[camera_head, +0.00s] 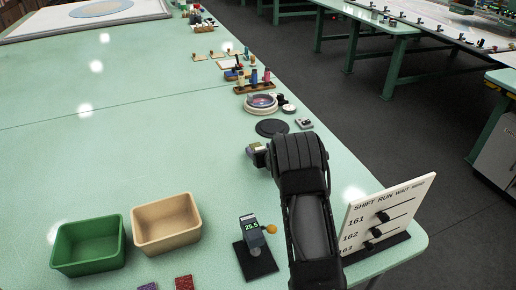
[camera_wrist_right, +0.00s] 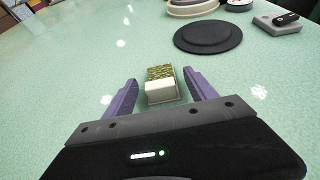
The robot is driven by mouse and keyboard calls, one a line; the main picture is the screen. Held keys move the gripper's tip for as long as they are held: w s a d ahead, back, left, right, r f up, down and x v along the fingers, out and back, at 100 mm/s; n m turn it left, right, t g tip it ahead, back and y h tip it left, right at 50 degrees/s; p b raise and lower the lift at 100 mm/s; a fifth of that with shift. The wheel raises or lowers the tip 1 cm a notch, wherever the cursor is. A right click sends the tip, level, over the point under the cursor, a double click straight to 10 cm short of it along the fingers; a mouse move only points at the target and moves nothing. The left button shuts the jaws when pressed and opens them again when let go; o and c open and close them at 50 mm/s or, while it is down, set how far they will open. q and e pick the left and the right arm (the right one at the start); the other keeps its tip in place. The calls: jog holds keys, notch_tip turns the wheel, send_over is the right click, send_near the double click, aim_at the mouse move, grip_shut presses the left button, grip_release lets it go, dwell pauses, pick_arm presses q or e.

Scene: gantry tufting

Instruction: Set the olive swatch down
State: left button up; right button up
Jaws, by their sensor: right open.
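The olive swatch (camera_wrist_right: 160,73) is a small patterned olive-green piece with a pale, whitish block-like side (camera_wrist_right: 160,92) facing the camera in the right wrist view. It rests on the green table between the fingers of my right gripper (camera_wrist_right: 161,94). The two purple fingers stand apart on either side, with visible gaps to the swatch. In the head view, my right gripper (camera_head: 257,154) is over the table, largely hidden by its own dark arm. The left gripper is not in view.
A dark round disc (camera_head: 272,127) lies just beyond the gripper. A green bin (camera_head: 88,246) and a tan bin (camera_head: 166,223) stand at the left. A small device with a display (camera_head: 250,232) and a white board (camera_head: 385,215) are near. The table's middle is clear.

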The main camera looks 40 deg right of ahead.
aim_at(260, 148)
jog(key=shift+c, duration=0.5)
grip_shut()
dwell(0.7)
notch_tip(260, 148, up, 10)
jog(key=shift+f+b, duration=0.1)
jog(key=shift+b, duration=0.5)
dwell(0.3)
